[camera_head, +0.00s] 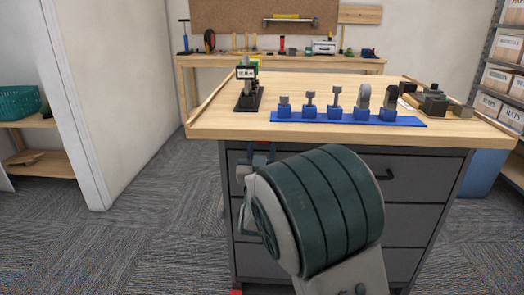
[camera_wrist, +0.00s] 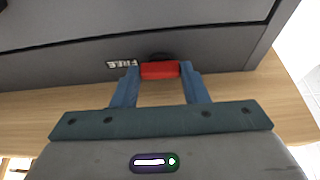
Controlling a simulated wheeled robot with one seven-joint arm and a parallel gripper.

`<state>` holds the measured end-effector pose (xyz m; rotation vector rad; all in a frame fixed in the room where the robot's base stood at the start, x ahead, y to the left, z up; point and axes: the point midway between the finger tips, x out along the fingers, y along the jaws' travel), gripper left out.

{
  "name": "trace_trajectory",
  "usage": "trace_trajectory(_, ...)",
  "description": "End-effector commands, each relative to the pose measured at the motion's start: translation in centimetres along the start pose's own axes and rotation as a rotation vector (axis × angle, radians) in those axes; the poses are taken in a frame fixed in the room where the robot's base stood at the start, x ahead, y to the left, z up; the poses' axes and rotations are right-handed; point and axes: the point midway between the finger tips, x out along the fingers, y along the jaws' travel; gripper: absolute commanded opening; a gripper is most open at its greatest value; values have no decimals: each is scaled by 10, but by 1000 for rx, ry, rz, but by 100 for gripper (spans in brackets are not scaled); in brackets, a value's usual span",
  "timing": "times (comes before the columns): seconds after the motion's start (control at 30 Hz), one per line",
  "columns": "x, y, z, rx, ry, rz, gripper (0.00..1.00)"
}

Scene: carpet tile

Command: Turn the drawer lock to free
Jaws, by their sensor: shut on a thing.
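The drawer lock (camera_wrist: 160,71) shows in the wrist view as a red turning piece on the grey drawer front. A dark round part shows just behind it. The white word FREE (camera_wrist: 125,64) is printed upside down to its left in that view. My gripper (camera_wrist: 159,76) is shut on the red piece, with one blue finger at each end. I cannot tell which mark the lock points to. In the head view my arm covers the lock and most of the upper left of the drawer cabinet (camera_head: 415,215).
The wooden top (camera_head: 320,90) overhangs the drawers. On it are a blue rack (camera_head: 345,119) with several tools, a dark stand (camera_head: 248,98) and dark metal parts (camera_head: 433,101). A drawer handle (camera_head: 404,175) sticks out right of my arm. Carpet at left is clear.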

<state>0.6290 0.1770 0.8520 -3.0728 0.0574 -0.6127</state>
Motion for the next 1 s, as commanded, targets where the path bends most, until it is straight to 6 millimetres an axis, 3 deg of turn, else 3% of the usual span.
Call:
trace_trajectory(0.2, -1, -1, 1, 1, -4, -1, 17)
trace_trajectory(0.23, -1, -1, 1, 1, -4, -1, 46)
trace_trajectory(0.27, -1, -1, 1, 1, -4, -1, 49)
trace_trajectory(0.67, -8, -1, 0, 1, -3, -1, 49)
trace_trajectory(0.77, -22, -1, 0, 1, -4, -1, 49)
trace_trajectory(1.0, -76, -1, 1, 0, -7, -4, 49)
